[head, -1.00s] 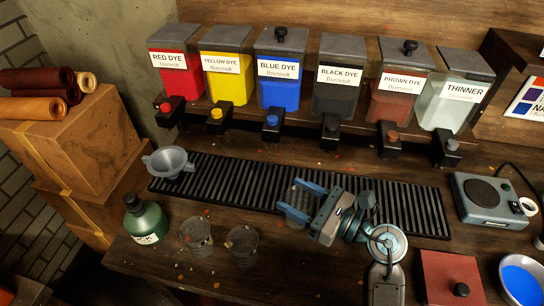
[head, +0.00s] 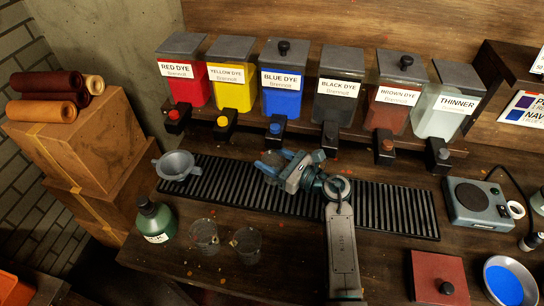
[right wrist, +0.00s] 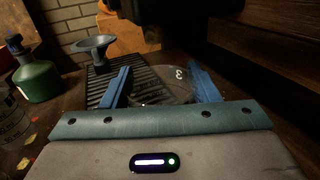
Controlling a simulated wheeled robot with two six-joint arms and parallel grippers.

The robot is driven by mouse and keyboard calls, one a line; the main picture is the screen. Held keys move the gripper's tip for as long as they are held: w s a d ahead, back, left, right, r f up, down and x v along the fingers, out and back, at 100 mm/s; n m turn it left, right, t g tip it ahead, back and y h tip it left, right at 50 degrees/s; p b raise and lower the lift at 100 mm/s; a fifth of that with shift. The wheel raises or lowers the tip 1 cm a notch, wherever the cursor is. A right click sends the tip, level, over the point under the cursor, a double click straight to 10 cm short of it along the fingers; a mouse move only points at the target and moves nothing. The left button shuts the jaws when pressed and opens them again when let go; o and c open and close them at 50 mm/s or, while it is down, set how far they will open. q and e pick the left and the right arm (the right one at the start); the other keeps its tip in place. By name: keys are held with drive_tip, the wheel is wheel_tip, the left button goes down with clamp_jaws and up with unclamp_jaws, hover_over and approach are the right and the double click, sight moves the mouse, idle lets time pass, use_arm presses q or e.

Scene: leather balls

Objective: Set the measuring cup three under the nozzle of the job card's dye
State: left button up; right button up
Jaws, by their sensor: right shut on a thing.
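My right gripper (head: 274,162) is shut on a clear measuring cup (right wrist: 165,90) with a white 3 on it, held between the blue fingers in the right wrist view. In the head view the cup is hard to make out. The gripper is over the slatted drip grate (head: 395,210), just in front of the blue dye's nozzle (head: 275,128). The blue dye container (head: 281,97) stands behind it. Red (head: 182,92), yellow (head: 230,95), black (head: 336,105) and brown (head: 388,118) dye and thinner (head: 443,122) stand in the same row. My left gripper is not in view.
A grey funnel (head: 175,166) sits at the grate's left end. A green bottle (head: 156,222) and two clear cups (head: 204,238) (head: 246,246) stand in front. A scale (head: 484,204), red box (head: 438,278) and blue-filled dish (head: 510,282) are at right. A colour chart (head: 522,107) is partly cut off.

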drive_tip(key=shift+f, duration=0.3)
drive_tip(key=shift+f, duration=0.2)
drive_tip(key=o, duration=1)
drive_tip(key=shift+r, duration=0.1)
drive_tip(key=shift+c, duration=0.2)
drive_tip(key=v, duration=1.2)
drive_tip(key=shift+r, duration=0.1)
